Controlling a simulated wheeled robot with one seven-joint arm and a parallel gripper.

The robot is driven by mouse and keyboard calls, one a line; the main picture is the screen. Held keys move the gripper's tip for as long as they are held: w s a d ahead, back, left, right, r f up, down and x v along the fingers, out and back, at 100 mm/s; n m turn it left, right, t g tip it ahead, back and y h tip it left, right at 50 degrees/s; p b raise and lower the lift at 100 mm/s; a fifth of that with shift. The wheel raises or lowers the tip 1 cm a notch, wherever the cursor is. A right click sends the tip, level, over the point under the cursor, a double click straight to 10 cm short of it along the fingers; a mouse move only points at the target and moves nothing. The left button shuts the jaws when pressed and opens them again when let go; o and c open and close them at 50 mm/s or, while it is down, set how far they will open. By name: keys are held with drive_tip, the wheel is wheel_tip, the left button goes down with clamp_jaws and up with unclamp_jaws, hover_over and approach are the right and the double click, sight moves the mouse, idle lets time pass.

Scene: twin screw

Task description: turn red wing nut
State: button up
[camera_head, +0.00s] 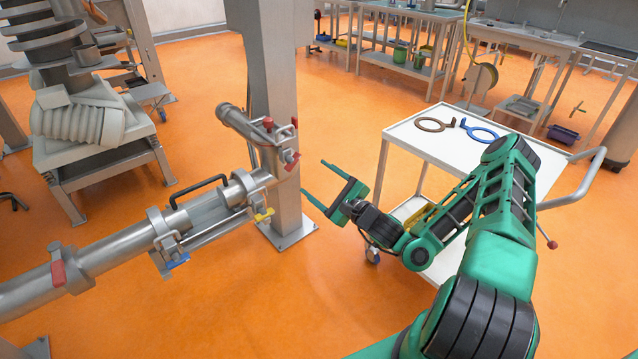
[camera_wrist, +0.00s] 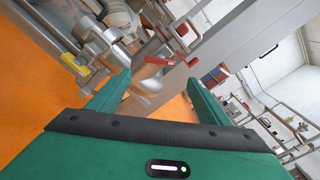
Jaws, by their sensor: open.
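Several small red parts sit at the upper end of a grey metal pipe assembly in the head view: a red wing nut (camera_head: 291,159) on its right side and a red piece (camera_head: 268,122) on top. In the wrist view a red wing nut (camera_wrist: 159,60) shows beyond the space between my fingers, with another red piece (camera_wrist: 182,28) above it. I cannot tell which red part matches which between views. My gripper (camera_head: 313,177) is open and empty, right of the pipe end and apart from it. Its fingers (camera_wrist: 158,82) point toward the pipe end in the wrist view.
A grey column (camera_head: 272,75) stands right behind the pipe end. The pipe (camera_head: 100,262) also carries a yellow wing nut (camera_head: 263,215) and a blue one (camera_head: 177,262). A white cart (camera_head: 430,150) with brown and blue rings stands at right. Orange floor lies open below.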

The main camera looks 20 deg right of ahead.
drive_tip(key=shift+s+d, duration=0.15)
drive_tip(key=shift+s, duration=0.25)
